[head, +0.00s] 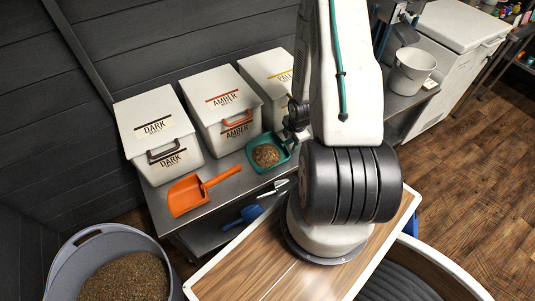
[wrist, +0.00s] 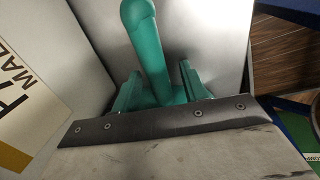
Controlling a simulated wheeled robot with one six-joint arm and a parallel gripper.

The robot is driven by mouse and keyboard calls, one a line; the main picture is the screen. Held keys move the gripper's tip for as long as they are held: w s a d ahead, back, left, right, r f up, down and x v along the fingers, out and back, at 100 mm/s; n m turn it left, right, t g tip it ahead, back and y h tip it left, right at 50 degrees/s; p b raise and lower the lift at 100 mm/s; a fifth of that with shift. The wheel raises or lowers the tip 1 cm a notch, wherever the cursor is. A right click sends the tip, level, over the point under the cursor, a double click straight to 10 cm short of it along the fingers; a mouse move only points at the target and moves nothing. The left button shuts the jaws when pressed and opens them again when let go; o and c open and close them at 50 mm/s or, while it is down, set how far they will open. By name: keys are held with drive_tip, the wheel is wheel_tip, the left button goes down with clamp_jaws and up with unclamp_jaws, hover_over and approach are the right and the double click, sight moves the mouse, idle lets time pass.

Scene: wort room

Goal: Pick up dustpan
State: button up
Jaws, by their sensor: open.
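A teal dustpan-shaped scoop (head: 266,155) holding grain stands on the metal bench, in front of the bins. In the wrist view a teal handle (wrist: 147,50) rises from beyond the dark metal edge of my gripper. My gripper (head: 297,117) is low at the bench by the right-hand bin, just above and right of the teal pan. It is open, with the handle close in front of it; contact cannot be told. An orange pan (head: 187,195) with a handle lies empty at the bench's front left. A blue tool (head: 245,217) lies on the lower shelf, partly hidden.
Three lidded white bins, dark malt (head: 158,130), amber malt (head: 222,103) and a pale one (head: 268,75), stand along the wall. A tub of grain (head: 125,275) is at lower left. A white bucket (head: 410,72) stands at right. Wooden floor (head: 470,150) is open at right.

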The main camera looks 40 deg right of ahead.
drive_tip(key=shift+f, duration=0.1)
clamp_jaws()
